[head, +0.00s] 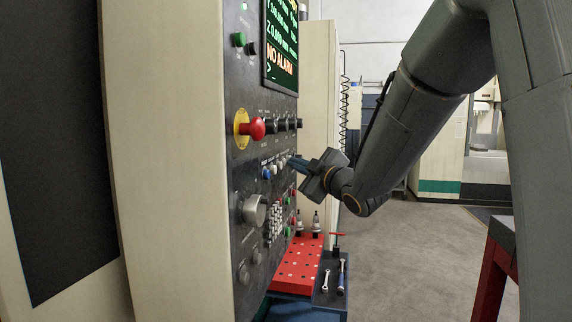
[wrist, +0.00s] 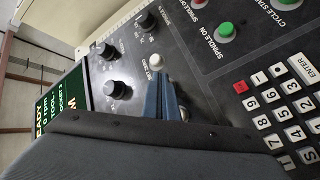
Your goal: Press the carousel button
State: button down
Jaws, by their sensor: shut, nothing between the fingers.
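The control panel (head: 247,140) stands upright in front of me. In the head view, a row of small round buttons holds a blue button (head: 267,173) and pale buttons (head: 279,166) to its right. I cannot read which one is labelled carousel. My gripper (head: 291,161) is at the right end of this row, its narrow blue fingers shut and empty. In the wrist view, my fingertips (wrist: 160,80) are close to a white button (wrist: 156,61) just beyond them. A pale part beside the fingers is partly hidden. I cannot tell whether the fingers touch the panel.
A red emergency knob (head: 256,128) sticks out above the row. Black knobs (wrist: 117,89) and a green button (wrist: 226,29) flank my fingers. A keypad (wrist: 275,120) lies right. A red plate (head: 297,264) with tool holders stands below. The screen (head: 282,42) reads NO ALARM.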

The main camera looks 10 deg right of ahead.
jog(key=shift+d, duration=0.1)
dwell(0.3)
jog(key=shift+s+d, duration=0.3)
jog(key=shift+d, duration=0.3)
jog(key=shift+s+d+p, duration=0.1)
jog(key=shift+s+d, duration=0.2)
jog(key=shift+d, duration=0.5)
jog(key=shift+s+d+p, duration=0.15)
jog(key=shift+s+d, duration=0.2)
jog(key=shift+d, duration=0.4)
jog(key=shift+s+d+p, duration=0.1)
jog(key=shift+s+d, duration=0.2)
jog(key=shift+d, duration=0.5)
dwell(0.9)
